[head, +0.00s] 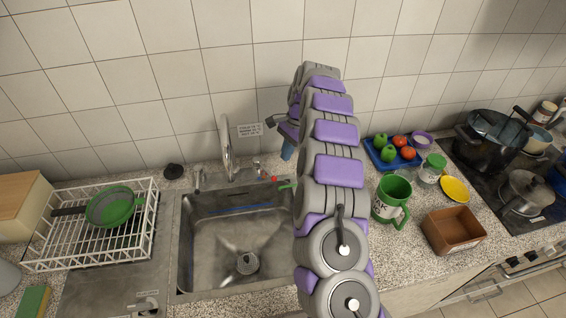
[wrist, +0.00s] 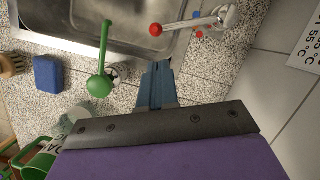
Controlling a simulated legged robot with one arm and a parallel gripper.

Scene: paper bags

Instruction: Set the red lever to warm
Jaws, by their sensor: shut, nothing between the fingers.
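The red lever shows in the wrist view as a metal rod with a red ball end (wrist: 156,30), joined to a metal base at the upper right. A red dot and blue dots mark the area beside the base. In the head view its red end (head: 274,178) is small, at the sink's back edge. My gripper (wrist: 157,68) is shut and empty, its blue fingertips a little apart from the red ball. In the head view my gripper (head: 287,153) hangs above the sink's back right corner. Which temperature the lever points to is unclear.
The faucet (head: 226,145) rises behind the basin. A wall sign (head: 249,129) hangs behind. A green mug (head: 391,198), brown box (head: 455,230) and blue tray (head: 378,160) stand right of my arm.

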